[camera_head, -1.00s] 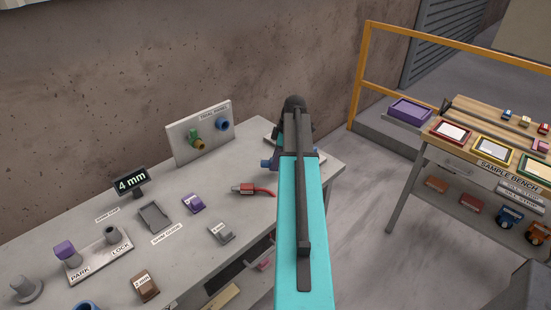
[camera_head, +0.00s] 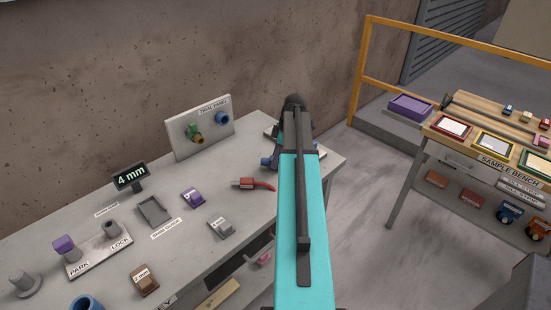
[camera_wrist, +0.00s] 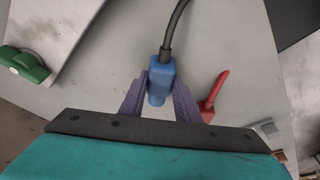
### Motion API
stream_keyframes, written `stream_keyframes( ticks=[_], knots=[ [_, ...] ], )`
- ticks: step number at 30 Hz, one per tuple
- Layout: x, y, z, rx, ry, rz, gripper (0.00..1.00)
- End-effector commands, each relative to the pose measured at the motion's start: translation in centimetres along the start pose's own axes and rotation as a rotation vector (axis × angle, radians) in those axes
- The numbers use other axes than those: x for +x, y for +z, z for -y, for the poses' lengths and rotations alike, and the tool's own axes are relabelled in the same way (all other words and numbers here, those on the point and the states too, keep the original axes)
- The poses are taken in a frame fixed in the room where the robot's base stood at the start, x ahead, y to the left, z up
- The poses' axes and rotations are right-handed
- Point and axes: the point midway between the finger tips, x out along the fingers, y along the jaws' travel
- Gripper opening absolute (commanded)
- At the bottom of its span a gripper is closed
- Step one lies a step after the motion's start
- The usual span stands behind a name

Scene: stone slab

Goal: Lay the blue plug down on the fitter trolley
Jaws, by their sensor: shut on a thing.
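In the wrist view, my gripper (camera_wrist: 160,82) is shut on the blue plug (camera_wrist: 160,74), with one purple-grey finger on each side. A dark cable (camera_wrist: 172,32) runs from the plug and out at the top. In the head view, my turquoise arm hides most of the gripper and plug; a small bluish part shows left of the arm, over the right end of the grey worktop (camera_head: 305,180). Contact between plug and worktop cannot be told. No readable label identifies the fitter trolley.
An upright panel (camera_head: 180,143) carries a green-and-yellow fitting and a blue socket (camera_head: 222,118). A sample bench (camera_head: 443,145) stands right, across open floor (camera_head: 365,190).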

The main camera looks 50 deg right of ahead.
Motion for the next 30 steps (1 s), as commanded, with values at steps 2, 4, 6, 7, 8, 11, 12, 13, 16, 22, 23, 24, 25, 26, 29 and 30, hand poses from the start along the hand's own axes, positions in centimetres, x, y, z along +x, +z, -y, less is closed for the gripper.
stream_keyframes(
  ticks=[2, 4, 6, 7, 8, 11, 12, 13, 16, 22, 23, 24, 25, 26, 29, 30],
  knots=[
    [0.14, 0.03, 0.0, 0.0, 0.0, 0.0, 0.04],
    [0.24, 0.05, 0.0, 0.0, 0.0, 0.0, 0.04],
    [0.32, 0.08, 0.0, 0.0, 0.0, 0.0, 0.04],
    [0.36, 0.09, 0.0, 0.0, 0.0, 0.0, 0.04],
    [0.4, 0.1, 0.0, 0.0, 0.0, 0.0, 0.04],
    [0.53, 0.13, 0.0, 0.0, 0.0, 0.0, 0.04],
    [0.59, 0.11, -0.01, -0.001, 0.0, 0.0, 0.04],
    [0.63, 0.1, -0.02, -0.001, 0.0, 0.0, 0.04],
    [0.76, 0.13, -0.02, -0.002, 0.0, 0.0, 0.04],
    [0.94, 0.18, -0.02, -0.001, 0.0, 0.0, 0.33],
    [0.92, 0.18, -0.02, -0.001, 0.0, 0.0, 0.38],
    [0.91, 0.18, -0.02, -0.001, 0.0, 0.0, 0.44],
    [0.91, 0.18, -0.02, -0.001, 0.0, 0.0, 0.49],
    [0.91, 0.18, -0.02, -0.001, 0.0, 0.0, 0.51],
    [0.91, 0.18, -0.02, -0.001, 0.0, 0.0, 0.51],
    [0.91, 0.18, -0.02, -0.001, 0.0, 0.0, 0.51]
  ],
)
